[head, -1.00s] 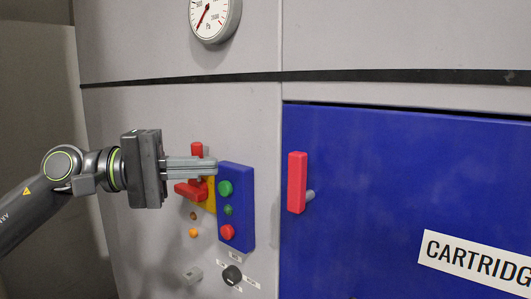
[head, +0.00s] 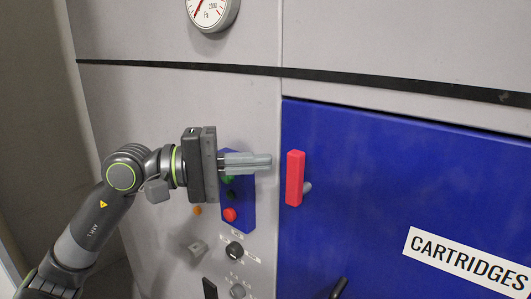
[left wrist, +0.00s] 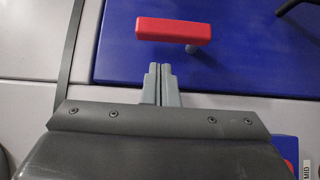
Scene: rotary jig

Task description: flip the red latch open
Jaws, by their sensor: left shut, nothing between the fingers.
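The red latch (head: 295,178) is a bar standing upright on the left edge of the blue door (head: 370,190), with a small grey pivot (head: 307,187) at its right. My left gripper (head: 270,162) is shut and empty, its fingertips pointing right, a little left of the latch in the head view. In the left wrist view the red latch (left wrist: 173,31) lies across the picture just beyond the shut fingertips (left wrist: 160,68), with a visible gap. My right gripper is not in view.
A blue button panel (head: 240,212) with a red button (head: 230,215) sits behind and below my left gripper. A black knob (head: 234,249) is lower down. A dark handle (head: 339,287) shows at the bottom of the door. A gauge (head: 212,10) is above.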

